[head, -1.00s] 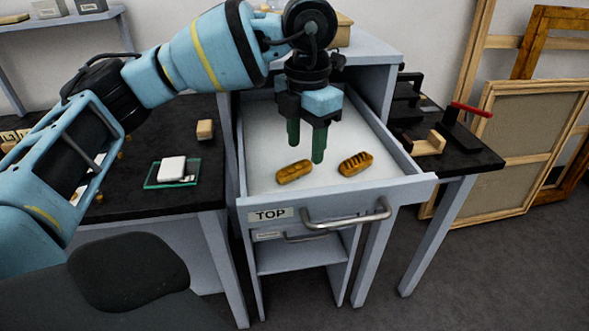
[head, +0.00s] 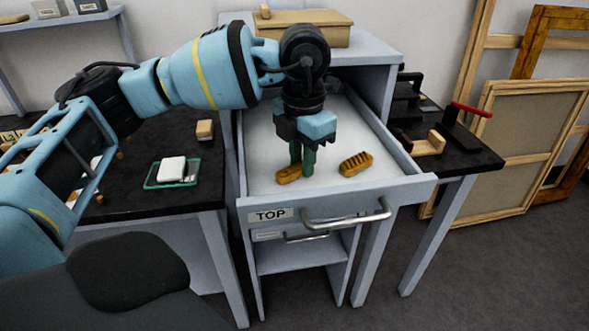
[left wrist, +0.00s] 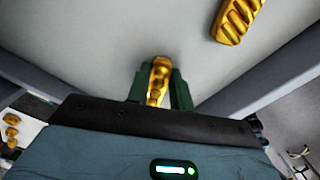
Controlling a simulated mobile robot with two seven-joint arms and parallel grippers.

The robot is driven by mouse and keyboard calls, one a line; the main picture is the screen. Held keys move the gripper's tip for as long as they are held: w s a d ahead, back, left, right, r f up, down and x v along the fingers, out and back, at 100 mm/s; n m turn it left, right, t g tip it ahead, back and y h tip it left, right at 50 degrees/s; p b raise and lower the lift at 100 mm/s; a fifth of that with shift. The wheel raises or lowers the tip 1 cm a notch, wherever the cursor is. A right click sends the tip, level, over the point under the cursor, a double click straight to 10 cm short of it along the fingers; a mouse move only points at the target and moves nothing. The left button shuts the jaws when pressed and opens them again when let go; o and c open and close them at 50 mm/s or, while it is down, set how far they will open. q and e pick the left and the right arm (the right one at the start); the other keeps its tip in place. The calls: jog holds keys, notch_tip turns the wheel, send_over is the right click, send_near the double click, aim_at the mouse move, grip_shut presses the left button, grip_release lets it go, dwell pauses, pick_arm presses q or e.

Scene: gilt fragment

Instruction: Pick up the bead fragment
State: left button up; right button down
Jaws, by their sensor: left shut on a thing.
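Two gilt fragments lie in the open top drawer (head: 262,150). The left one (head: 287,175) has a rounded, bumpy surface that looks like beads. My left gripper (head: 302,172) is lowered to it, with its green fingers on either side. In the left wrist view my left gripper (left wrist: 160,88) is shut on this bead fragment (left wrist: 158,75). The other fragment (head: 356,164) has dark cross grooves and lies apart to the right; it also shows in the left wrist view (left wrist: 236,18). My right gripper is not in view.
The drawer walls and front handle (head: 350,215) surround the fragments. A wooden box (head: 300,28) stands on the cabinet top. Left of the drawer, a white block (head: 172,169) sits on a green-edged plate. A red-handled tool (head: 470,110) stands on the right table.

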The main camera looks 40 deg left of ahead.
pick_arm(q)
notch_tip(320, 180, up, 10)
dwell(0.6)
